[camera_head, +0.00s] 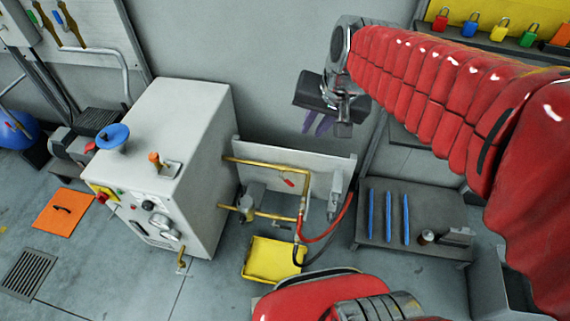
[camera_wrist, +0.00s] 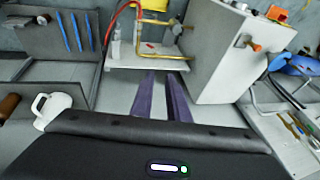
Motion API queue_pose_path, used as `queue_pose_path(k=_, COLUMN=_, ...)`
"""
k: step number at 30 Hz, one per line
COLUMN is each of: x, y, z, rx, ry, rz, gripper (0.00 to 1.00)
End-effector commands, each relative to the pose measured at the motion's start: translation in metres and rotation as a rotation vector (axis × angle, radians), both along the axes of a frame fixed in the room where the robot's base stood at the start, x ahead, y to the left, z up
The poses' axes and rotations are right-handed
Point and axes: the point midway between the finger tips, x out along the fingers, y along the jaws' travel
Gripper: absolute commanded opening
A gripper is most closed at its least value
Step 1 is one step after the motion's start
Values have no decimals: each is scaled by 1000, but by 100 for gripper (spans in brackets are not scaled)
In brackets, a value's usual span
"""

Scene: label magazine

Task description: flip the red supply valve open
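The red supply valve lever (camera_head: 289,183) is a small red handle on the upper brass pipe, in front of a pale backing panel. It also shows as a small red spot in the wrist view (camera_wrist: 151,45), beyond my fingertips. My gripper (camera_head: 316,127) hangs high above the pipework, with its two purple fingers pointing down. In the wrist view my gripper (camera_wrist: 161,80) has a clear gap between its fingers and nothing in it. It is well apart from the valve. The lever's exact angle to the pipe is too small to tell.
A white cabinet (camera_head: 190,110) stands left of the brass pipes (camera_head: 255,165). A yellow tray (camera_head: 270,260) lies on the floor below them. Red and black hoses (camera_head: 325,232) curve at the right. A dark bench (camera_head: 425,225) with blue rods is further right.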

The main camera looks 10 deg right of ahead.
Motion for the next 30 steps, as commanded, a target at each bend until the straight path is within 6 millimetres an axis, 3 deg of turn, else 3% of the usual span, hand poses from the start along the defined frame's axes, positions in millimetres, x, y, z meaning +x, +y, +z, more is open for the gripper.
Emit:
queue_pose_path(k=16, x=91, y=-2, z=-47, rx=166, ry=108, rz=-258, gripper=15)
queue_pose_path(k=30, x=162, y=-9, z=-113, rx=293, ry=202, rz=-495, gripper=15)
